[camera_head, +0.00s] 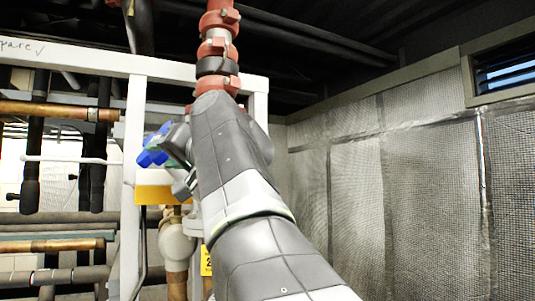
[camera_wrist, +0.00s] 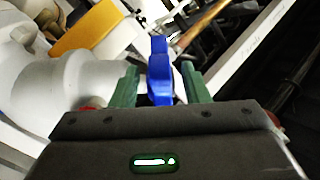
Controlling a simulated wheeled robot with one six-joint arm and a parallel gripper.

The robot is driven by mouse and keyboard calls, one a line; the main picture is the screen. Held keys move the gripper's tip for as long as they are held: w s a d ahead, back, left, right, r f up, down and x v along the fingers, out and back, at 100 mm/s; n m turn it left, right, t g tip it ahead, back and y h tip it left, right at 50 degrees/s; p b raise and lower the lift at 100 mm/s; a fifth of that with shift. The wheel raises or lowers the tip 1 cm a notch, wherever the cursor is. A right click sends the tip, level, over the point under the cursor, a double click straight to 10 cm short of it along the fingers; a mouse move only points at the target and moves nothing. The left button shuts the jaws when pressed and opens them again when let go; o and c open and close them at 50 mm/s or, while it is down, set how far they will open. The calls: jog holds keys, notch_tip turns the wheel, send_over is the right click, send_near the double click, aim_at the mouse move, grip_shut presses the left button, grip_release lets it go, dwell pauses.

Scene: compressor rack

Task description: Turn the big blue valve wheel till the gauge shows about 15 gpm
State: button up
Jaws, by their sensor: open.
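The blue valve wheel (camera_head: 153,148) shows left of my arm in the head view, partly hidden by my wrist. In the wrist view the blue wheel (camera_wrist: 160,72) stands between the two green fingers of my gripper (camera_wrist: 160,85). The fingers are apart, one on each side of the wheel's rim. There is a gap at the left finger; contact at the right finger is hard to tell. I see no gauge that I can read in either view.
A white frame (camera_head: 131,130) stands left of my arm, with a yellow plate (camera_head: 155,194) below the wheel. A white pipe fitting (camera_wrist: 75,78) is close to the left finger. Red pipe couplings (camera_head: 219,48) rise above my arm. A mesh-covered wall (camera_head: 420,190) is at the right.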

jog(key=shift+p+x, duration=0.35)
jog(key=shift+x, duration=1.45)
grip_shut()
jog(key=shift+r, duration=0.1)
